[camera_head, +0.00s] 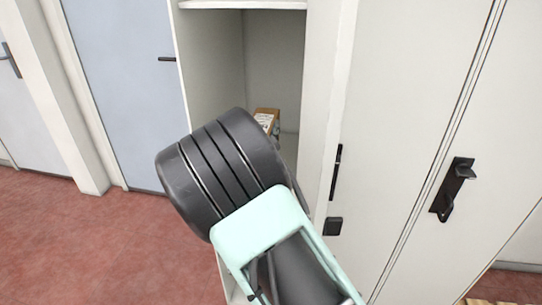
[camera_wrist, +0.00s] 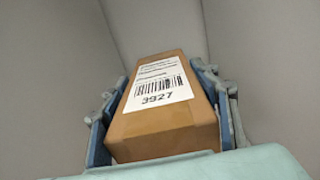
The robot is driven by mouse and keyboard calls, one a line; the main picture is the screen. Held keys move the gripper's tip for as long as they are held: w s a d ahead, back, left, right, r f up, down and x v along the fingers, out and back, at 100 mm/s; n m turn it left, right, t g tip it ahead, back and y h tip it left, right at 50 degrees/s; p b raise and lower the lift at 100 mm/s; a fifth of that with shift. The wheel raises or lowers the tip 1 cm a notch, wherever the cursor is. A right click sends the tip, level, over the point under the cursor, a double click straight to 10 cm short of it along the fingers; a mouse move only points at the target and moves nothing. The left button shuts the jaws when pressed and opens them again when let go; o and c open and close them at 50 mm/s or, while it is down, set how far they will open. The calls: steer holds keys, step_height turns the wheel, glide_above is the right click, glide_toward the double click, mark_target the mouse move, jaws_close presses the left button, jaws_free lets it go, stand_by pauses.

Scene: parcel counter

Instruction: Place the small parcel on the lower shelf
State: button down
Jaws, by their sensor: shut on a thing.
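The small parcel (camera_wrist: 165,125) is a brown box with a white barcode label reading 3927. In the wrist view it sits between the two fingers of my gripper (camera_wrist: 165,105), which is shut on it. In the head view only a corner of the parcel (camera_head: 268,118) shows past my dark wrist, inside the open white cabinet. The upper shelf (camera_head: 242,4) shows at the top of the cabinet. The lower shelf (camera_head: 289,143) shows only as a small strip beside my arm; I cannot tell whether the parcel touches it.
The cabinet's left side wall (camera_head: 212,70) and right side wall (camera_head: 318,110) stand close on both sides of my arm. Closed white doors with a black handle (camera_head: 452,188) are at the right. A blue door (camera_head: 125,80) is at the left. Red floor (camera_head: 90,240) lies clear at the lower left.

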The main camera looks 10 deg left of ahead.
steer(key=shift+w, duration=0.25)
steer(key=shift+f+b, duration=0.45)
steer(key=shift+f, duration=4.3)
steer(key=shift+f, duration=0.1)
steer(key=c, duration=0.7)
jaws_free()
steer(key=shift+s+f, duration=0.1)
steer(key=shift+f, duration=0.1)
steer(key=shift+r, duration=0.25)
steer(key=s, duration=1.2)
steer(key=shift+d+f, duration=0.1)
steer(key=shift+d, duration=0.25)
